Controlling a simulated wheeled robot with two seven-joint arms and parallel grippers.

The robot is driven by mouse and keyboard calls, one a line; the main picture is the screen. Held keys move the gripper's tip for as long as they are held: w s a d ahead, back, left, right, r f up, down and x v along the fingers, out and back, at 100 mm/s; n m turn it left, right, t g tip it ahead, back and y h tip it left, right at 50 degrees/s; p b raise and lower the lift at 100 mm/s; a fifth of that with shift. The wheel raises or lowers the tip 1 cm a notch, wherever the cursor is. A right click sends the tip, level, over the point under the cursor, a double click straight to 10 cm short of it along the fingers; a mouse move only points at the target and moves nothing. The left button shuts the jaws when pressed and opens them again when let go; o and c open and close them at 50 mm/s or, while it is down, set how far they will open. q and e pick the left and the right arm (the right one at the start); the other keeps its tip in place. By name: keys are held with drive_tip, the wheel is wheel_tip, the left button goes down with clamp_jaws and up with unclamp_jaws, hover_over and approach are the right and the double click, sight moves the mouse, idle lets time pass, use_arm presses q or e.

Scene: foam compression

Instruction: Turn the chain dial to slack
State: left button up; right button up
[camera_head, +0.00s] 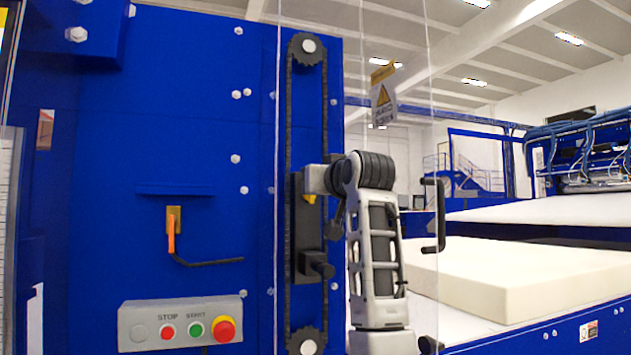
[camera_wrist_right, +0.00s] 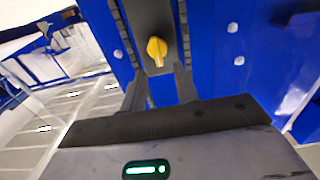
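The chain dial is a small yellow knob (camera_wrist_right: 156,50) on a dark plate (camera_head: 308,228) beside the chain. In the head view only a bit of the yellow knob (camera_head: 309,198) shows beside my right wrist. In the right wrist view the two dark fingers of my right gripper (camera_wrist_right: 160,74) are apart, with the knob just past their tips and roughly between them. I cannot tell whether they touch it. No slack marking is readable. The black chain (camera_head: 288,130) runs between an upper sprocket (camera_head: 308,49) and a lower sprocket (camera_head: 306,343). My left gripper is out of view.
A clear panel with a black handle (camera_head: 440,215) and a warning sign (camera_head: 383,95) stands around my right arm. A button box (camera_head: 180,323) is at lower left. A yellow-orange lever (camera_head: 172,230) sits above it. A foam block (camera_head: 510,275) lies at right.

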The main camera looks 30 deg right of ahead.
drive_tip(key=shift+x, duration=1.2)
clamp_jaws()
